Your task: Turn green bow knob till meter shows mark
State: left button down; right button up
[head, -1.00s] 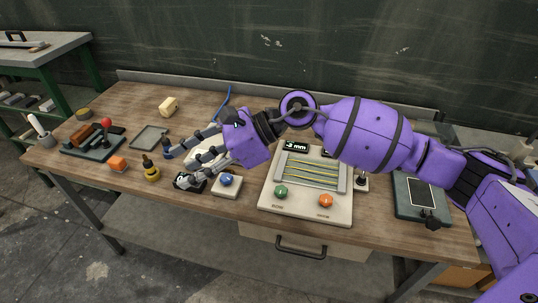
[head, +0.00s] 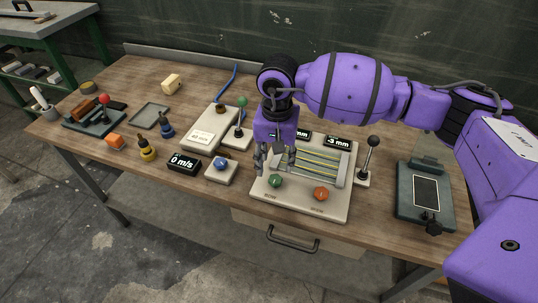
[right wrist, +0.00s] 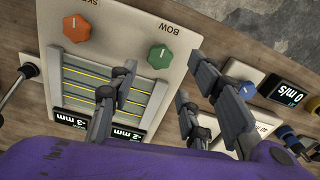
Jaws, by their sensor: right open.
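The green bow knob (head: 276,181) sits at the front left of a beige panel (head: 338,212); it also shows in the right wrist view (right wrist: 160,56) beside the word BOW. My right gripper (head: 275,160) is open and empty, pointing down just behind the knob. In the right wrist view its fingers (right wrist: 160,72) are spread, with the knob showing beyond the gap between them; I see no contact. The left meter (head: 303,135) is partly hidden by my arm in the head view; in the wrist view it (right wrist: 127,133) seems to read -2 mm. My left gripper is not in view.
An orange knob (head: 321,193) and a meter reading -3 mm (head: 338,142) are on the panel's right. A blue knob box (head: 221,171) and a 0 m/s display (head: 184,163) stand to the left. Levers stand at the panel's right (head: 372,142) and back left (head: 242,102).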

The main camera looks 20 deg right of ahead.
aim_at(276, 179)
notch_tip(276, 179, down, 6)
jog(key=shift+s+r+b, duration=0.1)
jog(key=shift+b, duration=0.55)
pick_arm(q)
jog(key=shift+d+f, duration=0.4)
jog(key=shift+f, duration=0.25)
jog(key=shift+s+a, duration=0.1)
pick_arm(e)
jog(key=c, duration=0.8)
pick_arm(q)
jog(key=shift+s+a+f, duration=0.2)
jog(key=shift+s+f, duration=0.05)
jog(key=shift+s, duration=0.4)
pick_arm(e)
jog(key=shift+c, duration=1.2)
